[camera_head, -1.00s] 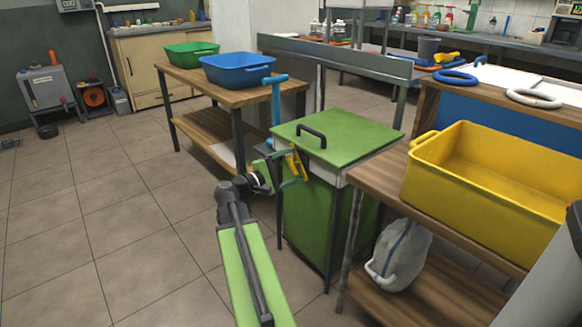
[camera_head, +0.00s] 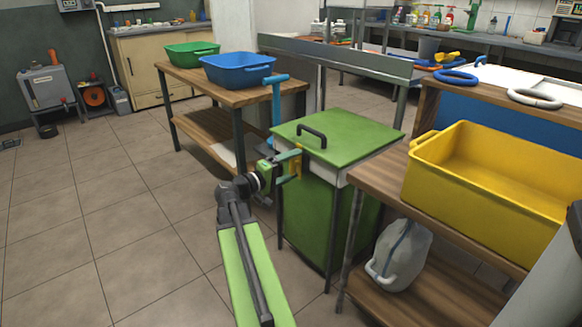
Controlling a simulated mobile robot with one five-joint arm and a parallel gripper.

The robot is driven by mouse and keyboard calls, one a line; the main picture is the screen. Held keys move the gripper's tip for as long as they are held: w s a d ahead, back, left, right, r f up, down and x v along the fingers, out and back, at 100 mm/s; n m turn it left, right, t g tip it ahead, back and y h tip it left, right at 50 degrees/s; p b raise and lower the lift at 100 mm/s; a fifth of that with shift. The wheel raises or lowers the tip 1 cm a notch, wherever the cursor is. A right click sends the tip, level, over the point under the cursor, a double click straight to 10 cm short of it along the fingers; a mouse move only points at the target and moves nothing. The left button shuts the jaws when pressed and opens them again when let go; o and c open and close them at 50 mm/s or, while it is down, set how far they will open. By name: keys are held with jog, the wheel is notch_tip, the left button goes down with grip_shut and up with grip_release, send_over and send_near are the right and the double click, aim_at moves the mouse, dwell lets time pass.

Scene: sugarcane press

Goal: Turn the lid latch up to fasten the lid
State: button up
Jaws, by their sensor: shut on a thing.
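The green press box (camera_head: 309,210) stands on dark legs in the middle, with its flat green lid (camera_head: 345,133) down and a dark handle on top. The yellow lid latch (camera_head: 298,163) is on the box's near left side, just under the lid edge. It looks roughly upright, partly covered by the fingers. My gripper (camera_head: 291,166), with teal fingers, reaches it from the left and is shut on it. The exact contact is too small to see.
A wooden table with a blue tub (camera_head: 237,70) and a green tub (camera_head: 190,55) stands behind left. A wooden bench with a yellow crate (camera_head: 480,205) is close on the right, a grey-white jug (camera_head: 400,256) on its lower shelf.

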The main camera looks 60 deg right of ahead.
jog(key=shift+w, duration=0.15)
jog(key=o, duration=1.3)
jog(key=v, duration=1.7)
jog(key=shift+a, duration=0.2)
